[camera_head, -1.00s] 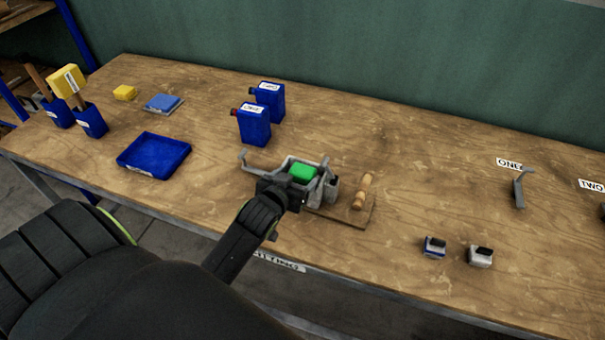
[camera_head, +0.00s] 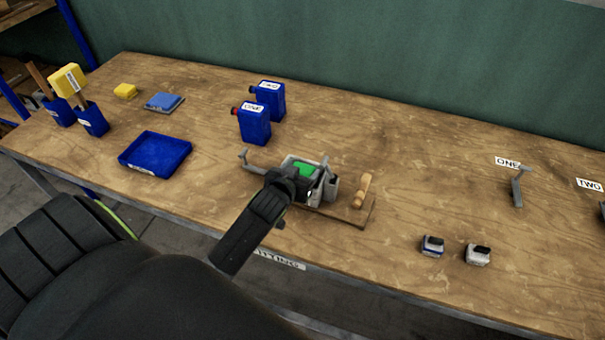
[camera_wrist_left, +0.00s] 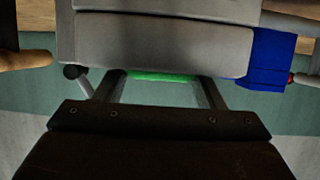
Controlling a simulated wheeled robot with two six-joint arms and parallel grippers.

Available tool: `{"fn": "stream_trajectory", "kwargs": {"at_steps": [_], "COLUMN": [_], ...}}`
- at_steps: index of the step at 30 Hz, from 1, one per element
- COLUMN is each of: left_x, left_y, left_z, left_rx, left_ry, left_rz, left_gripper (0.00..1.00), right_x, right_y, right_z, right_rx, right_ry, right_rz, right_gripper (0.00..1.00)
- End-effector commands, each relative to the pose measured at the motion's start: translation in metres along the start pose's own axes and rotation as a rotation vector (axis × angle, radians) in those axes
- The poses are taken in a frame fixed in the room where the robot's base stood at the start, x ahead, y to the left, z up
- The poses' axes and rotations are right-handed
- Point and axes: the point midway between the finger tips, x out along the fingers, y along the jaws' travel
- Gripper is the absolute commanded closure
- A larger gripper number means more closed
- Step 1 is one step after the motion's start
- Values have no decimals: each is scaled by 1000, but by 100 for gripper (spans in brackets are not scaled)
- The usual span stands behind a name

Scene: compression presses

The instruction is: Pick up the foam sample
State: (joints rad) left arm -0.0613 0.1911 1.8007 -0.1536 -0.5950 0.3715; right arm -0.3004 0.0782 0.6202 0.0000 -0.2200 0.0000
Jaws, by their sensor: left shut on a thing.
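The green foam sample (camera_head: 303,168) is at the grey press (camera_head: 331,190) on the wooden bench, partly covered by my left gripper (camera_head: 300,178). In the left wrist view a green strip of the foam (camera_wrist_left: 162,77) shows between the two dark fingers of my left gripper (camera_wrist_left: 162,86). The left gripper is shut on the foam. The press body (camera_wrist_left: 160,45) fills the top of that view and hides much of the foam. I cannot tell whether the foam is clear of the press. My right gripper is not in view.
Two blue bottles (camera_head: 254,124) stand behind the press and a blue tray (camera_head: 155,154) lies to its left. Two small blocks (camera_head: 478,256) sit further right. The bench between is mostly clear.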

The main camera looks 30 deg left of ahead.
Motion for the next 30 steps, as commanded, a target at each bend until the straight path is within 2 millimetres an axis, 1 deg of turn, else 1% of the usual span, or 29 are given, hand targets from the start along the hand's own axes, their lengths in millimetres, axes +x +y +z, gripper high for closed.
{"fn": "stream_trajectory", "kwargs": {"at_steps": [8, 14, 15, 18, 29, 30], "left_x": [-1, -6, -6, -8, -18, -28], "left_y": [0, 0, 0, 0, 0, 0], "left_z": [-3, -16, -9, -5, 0, -18], "left_rx": [0, -1, -2, -1, 0, -2], "left_ry": [1, 4, 23, 87, 308, 310], "left_rz": [0, 1, -1, -2, 0, 0], "left_gripper": [59, 59, 59, 59, 59, 59], "right_x": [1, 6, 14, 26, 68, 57], "right_y": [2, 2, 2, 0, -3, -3], "right_z": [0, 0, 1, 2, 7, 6], "right_rx": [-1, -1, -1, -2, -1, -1], "right_ry": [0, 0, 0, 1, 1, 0], "right_rz": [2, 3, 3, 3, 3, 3], "right_gripper": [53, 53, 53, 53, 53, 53]}}
